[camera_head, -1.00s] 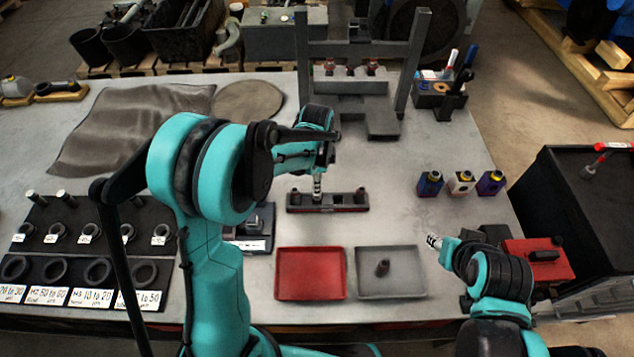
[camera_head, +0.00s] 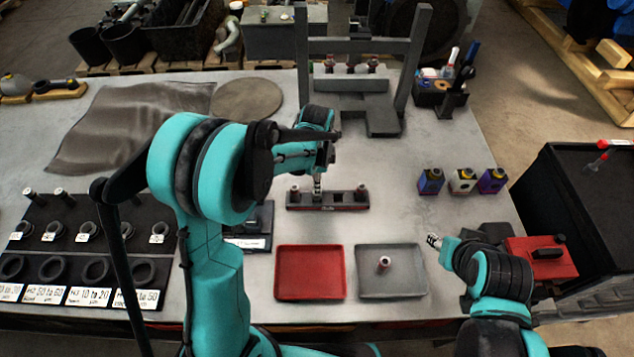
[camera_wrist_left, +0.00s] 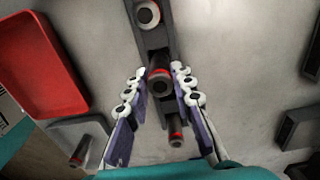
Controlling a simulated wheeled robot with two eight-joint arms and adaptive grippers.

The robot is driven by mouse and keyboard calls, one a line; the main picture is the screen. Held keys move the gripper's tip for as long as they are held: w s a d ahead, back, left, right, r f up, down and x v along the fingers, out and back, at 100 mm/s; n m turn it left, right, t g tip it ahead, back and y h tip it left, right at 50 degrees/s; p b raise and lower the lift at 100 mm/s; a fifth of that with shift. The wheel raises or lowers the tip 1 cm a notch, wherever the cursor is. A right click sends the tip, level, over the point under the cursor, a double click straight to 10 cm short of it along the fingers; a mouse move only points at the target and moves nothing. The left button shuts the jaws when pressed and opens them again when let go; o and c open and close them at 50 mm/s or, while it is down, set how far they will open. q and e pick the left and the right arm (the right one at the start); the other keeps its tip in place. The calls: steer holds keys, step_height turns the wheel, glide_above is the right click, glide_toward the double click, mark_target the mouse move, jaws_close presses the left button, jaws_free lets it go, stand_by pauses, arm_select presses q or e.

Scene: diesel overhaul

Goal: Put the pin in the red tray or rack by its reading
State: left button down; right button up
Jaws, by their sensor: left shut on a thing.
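My left gripper (camera_head: 317,193) is over the dark rack (camera_head: 335,208) with a red front edge. In the left wrist view its fingers are shut around a dark pin with a red band (camera_wrist_left: 159,78). I cannot tell whether this pin is clear of the rack. Other pins stand near the rack's left end (camera_head: 295,191) and right end (camera_head: 361,191). The red tray (camera_head: 310,272) in front of the rack is empty.
A dark device with a white label (camera_head: 247,243) stands left of the red tray. Boards with rings and range labels (camera_head: 90,295) are at the left. Several small bottles (camera_head: 461,182) stand at the right. A grey press frame (camera_head: 380,120) stands behind the rack.

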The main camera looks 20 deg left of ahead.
arm_select(q)
steer(key=shift+f, duration=0.15)
steer(key=shift+f+b, duration=0.45)
steer(key=shift+b, duration=0.1)
steer(key=shift+f, duration=0.1)
steer(key=shift+f+b, duration=0.4)
steer(key=shift+b, duration=0.05)
steer(key=c, duration=0.8)
jaws_free()
steer(key=shift+r, duration=0.15)
